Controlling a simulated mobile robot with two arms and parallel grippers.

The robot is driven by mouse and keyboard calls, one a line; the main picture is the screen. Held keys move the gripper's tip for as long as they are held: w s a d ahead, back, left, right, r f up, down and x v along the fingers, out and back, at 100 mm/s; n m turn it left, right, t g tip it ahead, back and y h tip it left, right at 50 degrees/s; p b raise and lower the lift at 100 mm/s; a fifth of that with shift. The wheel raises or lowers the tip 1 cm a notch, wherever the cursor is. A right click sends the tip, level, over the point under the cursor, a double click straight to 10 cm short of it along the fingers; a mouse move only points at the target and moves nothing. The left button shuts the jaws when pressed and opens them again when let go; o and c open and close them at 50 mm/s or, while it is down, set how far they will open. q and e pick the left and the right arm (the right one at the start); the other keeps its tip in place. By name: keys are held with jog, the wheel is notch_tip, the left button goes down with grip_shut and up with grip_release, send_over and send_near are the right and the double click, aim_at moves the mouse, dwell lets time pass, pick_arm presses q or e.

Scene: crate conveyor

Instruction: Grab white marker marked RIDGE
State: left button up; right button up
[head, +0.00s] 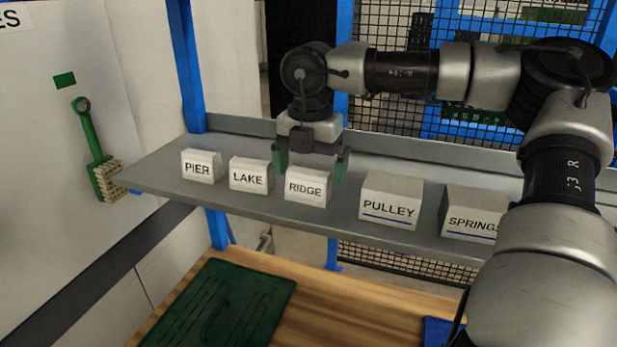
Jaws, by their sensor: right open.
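The white marker marked RIDGE (306,187) is a small white block standing on the grey shelf (270,219), third from the left in a row. My right gripper (311,163) is open, with its dark green fingers pointing down. Its fingers are above and behind the RIDGE marker in the picture, one near each side of it. I cannot tell whether they touch it. The marker's lettered front is fully visible. My left gripper is not in view.
White markers PIER (201,166) and LAKE (249,175) stand left of RIDGE. Larger blocks PULLEY (391,201) and SPRINGS (472,213) stand right, the latter partly hidden by my right arm. A green mat (222,305) lies on the wooden table below. A green brush (98,165) hangs left.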

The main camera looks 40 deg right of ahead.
aim_at(311, 181)
jog(key=shift+d+f+p, duration=0.1)
jog(key=shift+f+p, duration=0.3)
jog(key=shift+f, duration=1.1)
jog(key=c, duration=0.9)
jog(key=shift+r, duration=0.1)
